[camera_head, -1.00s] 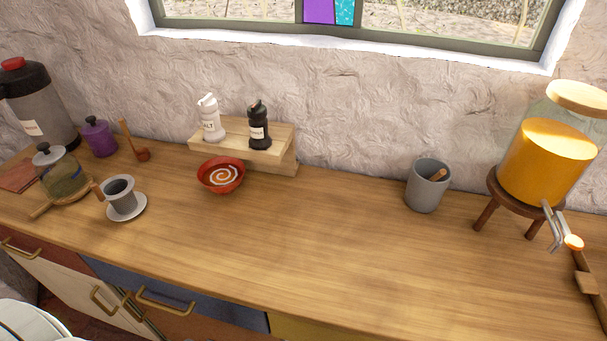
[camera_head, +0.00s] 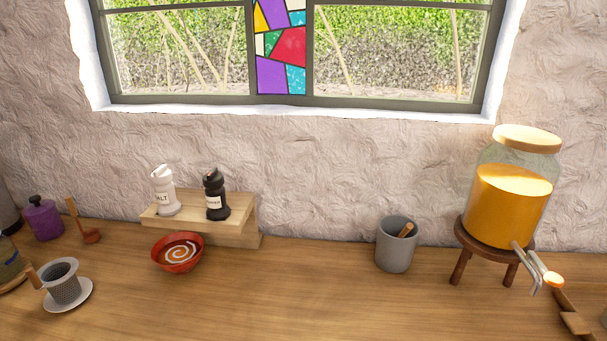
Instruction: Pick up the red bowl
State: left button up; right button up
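The red bowl (camera_head: 178,266) stands upright on the wooden counter (camera_head: 310,300), left of centre in the head view. It holds a reddish-brown filling with a white swirl. It sits just in front of a light wooden stand (camera_head: 241,226). Neither of my grippers shows in the view.
The stand bears a white salt mill (camera_head: 164,193) and a black pepper mill (camera_head: 214,197). A metal cup on a saucer (camera_head: 76,303), a wooden ladle (camera_head: 90,234) and a purple jar (camera_head: 43,220) are at left. A grey pot (camera_head: 396,247) and juice dispenser (camera_head: 512,205) are at right.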

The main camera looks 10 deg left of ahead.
aim_at(176, 253)
jog(key=u, duration=1.2)
